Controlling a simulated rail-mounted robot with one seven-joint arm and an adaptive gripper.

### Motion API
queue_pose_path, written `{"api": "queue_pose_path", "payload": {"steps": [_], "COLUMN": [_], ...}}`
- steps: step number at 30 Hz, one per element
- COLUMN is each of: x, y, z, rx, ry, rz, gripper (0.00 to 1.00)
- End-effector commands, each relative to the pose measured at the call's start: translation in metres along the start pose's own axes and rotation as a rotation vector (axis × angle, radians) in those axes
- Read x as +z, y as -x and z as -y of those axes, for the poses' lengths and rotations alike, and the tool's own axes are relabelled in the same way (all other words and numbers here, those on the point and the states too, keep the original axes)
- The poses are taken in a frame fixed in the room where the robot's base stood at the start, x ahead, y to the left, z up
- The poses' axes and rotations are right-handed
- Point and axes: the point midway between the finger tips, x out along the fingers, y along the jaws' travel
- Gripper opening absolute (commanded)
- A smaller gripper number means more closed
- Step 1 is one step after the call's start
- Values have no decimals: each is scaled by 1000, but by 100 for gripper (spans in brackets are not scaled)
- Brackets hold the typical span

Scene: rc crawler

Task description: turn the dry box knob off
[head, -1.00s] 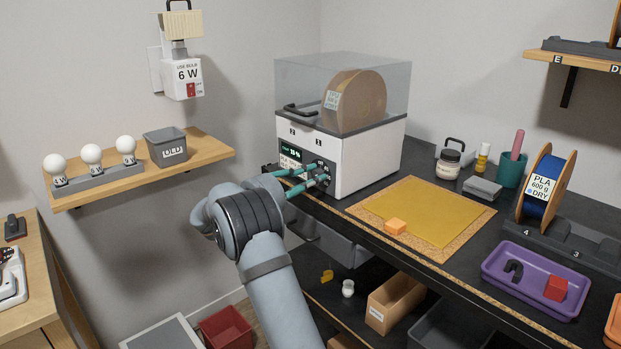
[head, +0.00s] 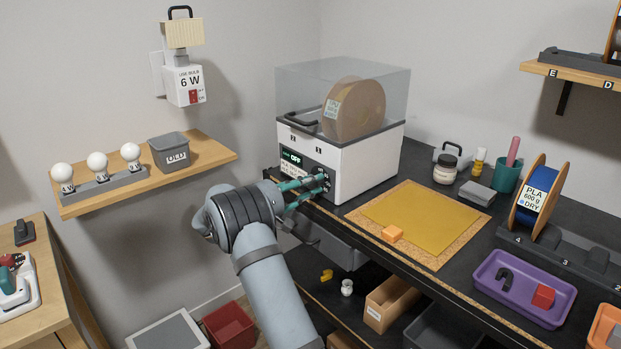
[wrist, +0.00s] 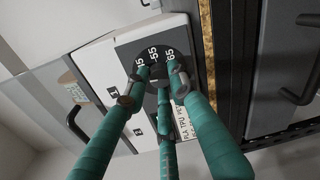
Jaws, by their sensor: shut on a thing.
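The dry box (head: 360,165) is a white case with a clear lid on the bench, a spool inside. Its small display (head: 291,158) reads OFF. The knob is on the black front panel; in the wrist view its dial (wrist: 156,62) shows marks such as 45, 55 and 65. My gripper (head: 318,184) has teal fingers that reach the panel. In the wrist view my gripper (wrist: 160,85) is shut around the knob, which the fingers mostly hide.
A wall shelf (head: 200,165) with bulbs and a grey bin is at the left. A purple tray (head: 520,310) stands at the front right.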

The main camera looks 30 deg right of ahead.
Motion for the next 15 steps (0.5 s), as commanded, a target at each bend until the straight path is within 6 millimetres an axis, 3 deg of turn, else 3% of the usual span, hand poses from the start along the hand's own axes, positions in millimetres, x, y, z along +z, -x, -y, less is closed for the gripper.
{"api": "queue_pose_path", "payload": {"steps": [15], "x": [-2], "y": [1], "z": [-3], "rx": [3], "ry": [146], "rz": [1], "gripper": [0]}}
